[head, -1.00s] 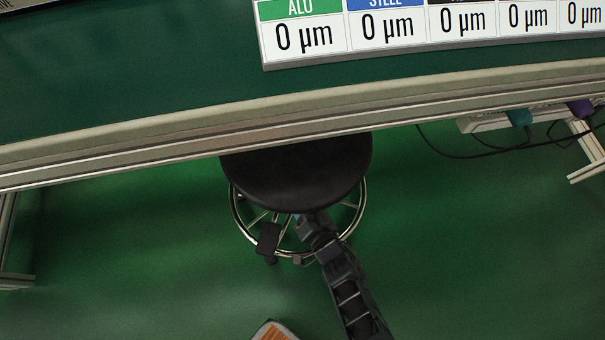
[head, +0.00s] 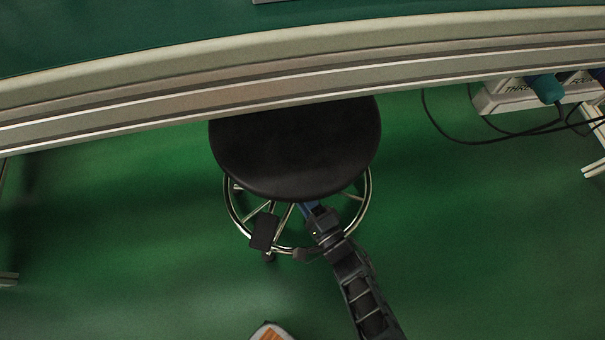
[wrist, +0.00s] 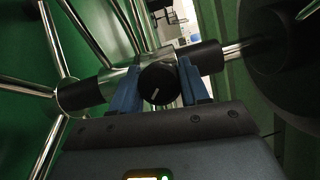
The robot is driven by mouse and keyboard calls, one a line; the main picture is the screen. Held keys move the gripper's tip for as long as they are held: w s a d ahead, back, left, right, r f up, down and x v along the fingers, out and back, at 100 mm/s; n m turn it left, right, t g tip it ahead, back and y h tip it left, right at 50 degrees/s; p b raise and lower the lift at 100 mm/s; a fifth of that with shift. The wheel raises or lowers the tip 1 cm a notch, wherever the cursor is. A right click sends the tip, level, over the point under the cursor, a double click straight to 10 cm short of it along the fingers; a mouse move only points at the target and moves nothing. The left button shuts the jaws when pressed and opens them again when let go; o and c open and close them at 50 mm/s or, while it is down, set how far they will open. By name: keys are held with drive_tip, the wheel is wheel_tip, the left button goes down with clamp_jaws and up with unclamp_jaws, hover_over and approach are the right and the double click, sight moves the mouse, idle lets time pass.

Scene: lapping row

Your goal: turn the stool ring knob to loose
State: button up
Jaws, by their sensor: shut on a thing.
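The stool (head: 296,150) has a round black seat and a chrome foot ring (head: 230,205) below it, partly under the table edge. In the wrist view the black round ring knob (wrist: 158,83) with a pale mark on its face sits on a chrome collar of the stool's column. My gripper (wrist: 160,85) has its two blue fingers on either side of the knob, shut on it. In the head view my gripper (head: 312,208) reaches under the seat's front edge, where the seat and my arm hide the knob.
The table's front edge (head: 300,75) runs above the stool. A power strip (head: 520,92) with a teal plug and dark cables hangs at the right. A table leg (head: 594,168) stands at the far right. A white and orange item (head: 271,331) lies at the bottom. Green floor is open around the stool.

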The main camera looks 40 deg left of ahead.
drive_tip(key=m, duration=0.1)
drive_tip(key=m+t+b, duration=0.1)
drive_tip(key=shift+w+m+y, duration=0.25)
drive_tip(key=shift+m+y, duration=0.15)
drive_tip(key=shift+r+m+t+y+b, duration=0.1)
drive_tip(key=shift+m+t+y+b, duration=0.25)
drive_tip(key=shift+m, duration=0.75)
drive_tip(key=shift+w+r+m+t, duration=0.1)
drive_tip(key=shift+m+t, duration=0.15)
drive_tip(key=shift+m, duration=0.35)
drive_tip(key=o, duration=0.8)
drive_tip(key=shift+o, duration=1.1)
drive_tip(key=shift+s, duration=0.2)
